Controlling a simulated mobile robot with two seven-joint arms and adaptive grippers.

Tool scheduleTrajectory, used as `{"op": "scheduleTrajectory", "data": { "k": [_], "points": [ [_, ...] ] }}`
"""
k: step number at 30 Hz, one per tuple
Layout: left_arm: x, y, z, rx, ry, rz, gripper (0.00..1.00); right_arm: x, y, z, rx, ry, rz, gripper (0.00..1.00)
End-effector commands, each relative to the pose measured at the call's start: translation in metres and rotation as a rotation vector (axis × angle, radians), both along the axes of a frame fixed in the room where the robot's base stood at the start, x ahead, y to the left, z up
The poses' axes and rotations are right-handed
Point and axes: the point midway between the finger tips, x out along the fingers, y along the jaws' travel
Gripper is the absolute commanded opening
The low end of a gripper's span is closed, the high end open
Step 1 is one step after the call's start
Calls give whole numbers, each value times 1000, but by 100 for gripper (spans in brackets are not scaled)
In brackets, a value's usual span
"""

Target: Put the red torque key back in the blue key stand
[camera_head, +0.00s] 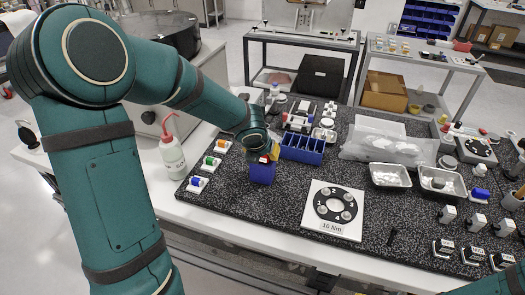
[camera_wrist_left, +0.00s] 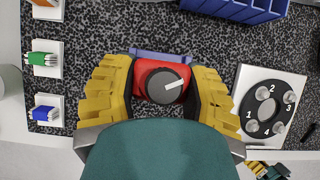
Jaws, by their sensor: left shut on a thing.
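The red torque key (camera_wrist_left: 162,82), with a grey round knob and a white mark on top, is between the yellow fingers of my left gripper (camera_wrist_left: 163,88), which is shut on it. In the head view my left gripper (camera_head: 268,153) is right at the top of the blue key stand (camera_head: 261,174). The stand's back edge (camera_wrist_left: 160,56) shows just behind the key in the left wrist view. The fingers and key hide the stand's top, so I cannot tell whether the key touches it or sits in it. Part of my right gripper (camera_wrist_left: 268,170) shows at the lower right; its opening is unclear.
A white plate with a black numbered ring (camera_head: 335,209) lies right of the stand. Small holders with orange, green and blue pieces (camera_head: 197,184) stand to the left. A blue divided bin (camera_head: 302,149) is close behind. A wash bottle (camera_head: 171,152) stands at the left edge.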

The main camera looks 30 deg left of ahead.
Motion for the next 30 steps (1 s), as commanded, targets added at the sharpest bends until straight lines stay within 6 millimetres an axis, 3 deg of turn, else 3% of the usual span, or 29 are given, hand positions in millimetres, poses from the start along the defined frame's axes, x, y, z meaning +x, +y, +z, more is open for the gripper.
{"op": "scheduleTrajectory", "data": {
  "k": [9,10,12,23,30],
  "points": [
    [0,0,0,0,-1,0,5,0,0,-1,0,1,0,56],
    [0,0,0,0,-1,0,61,0,0,-1,0,1,0,56],
    [0,0,0,0,-1,0,82,0,0,-1,0,1,0,56],
    [-1,0,1,0,0,1,82,0,0,-1,0,0,0,56],
    [-16,-3,28,1,-5,4,82,0,0,-1,0,0,0,56]
  ]
}}
